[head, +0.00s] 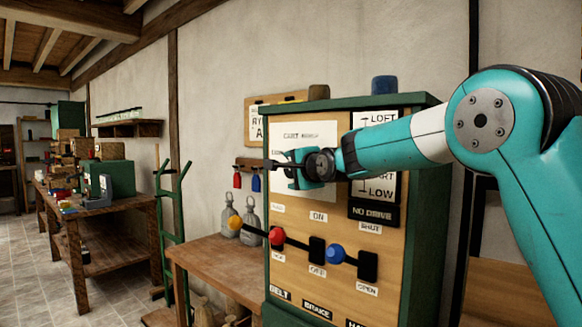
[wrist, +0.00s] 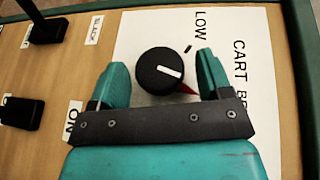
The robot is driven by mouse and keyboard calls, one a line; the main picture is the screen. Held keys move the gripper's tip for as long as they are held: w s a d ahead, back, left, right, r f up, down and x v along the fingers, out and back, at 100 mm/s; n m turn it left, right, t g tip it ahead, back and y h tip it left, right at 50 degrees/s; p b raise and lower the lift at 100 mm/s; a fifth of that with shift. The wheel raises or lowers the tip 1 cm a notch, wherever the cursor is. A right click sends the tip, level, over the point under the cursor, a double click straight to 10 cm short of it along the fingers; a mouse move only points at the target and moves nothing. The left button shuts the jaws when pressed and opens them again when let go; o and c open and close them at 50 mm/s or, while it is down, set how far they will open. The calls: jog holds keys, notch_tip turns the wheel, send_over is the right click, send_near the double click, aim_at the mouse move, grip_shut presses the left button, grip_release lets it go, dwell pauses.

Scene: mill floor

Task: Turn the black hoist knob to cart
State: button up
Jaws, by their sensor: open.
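A round black knob (wrist: 165,70) with a white pointer line sits on a white plate (wrist: 215,20) in the wrist view. The plate reads "LOW" and "CART BR", the rest cut off. A red mark shows beside the knob, and the pointer aims to the right and slightly down in that view. My gripper (wrist: 160,85) is open, its teal fingers on either side of the knob; I cannot tell whether they touch it. In the head view my gripper (head: 290,168) is in front of this plate. A second plate (head: 382,120) reads "LOFT" and "LOW"; my arm hides its middle.
A red-knobbed lever (head: 277,236) and a blue-knobbed lever (head: 335,253) stick out below. A "NO DRIVE" sign (head: 374,213) is under the second plate. Open floor lies further left.

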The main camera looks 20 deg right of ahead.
jog(key=shift+w+a+f, duration=0.1)
jog(key=shift+w+a, duration=0.05)
jog(key=shift+w, duration=0.45)
jog(key=c, duration=0.9)
jog(key=shift+p, duration=0.4)
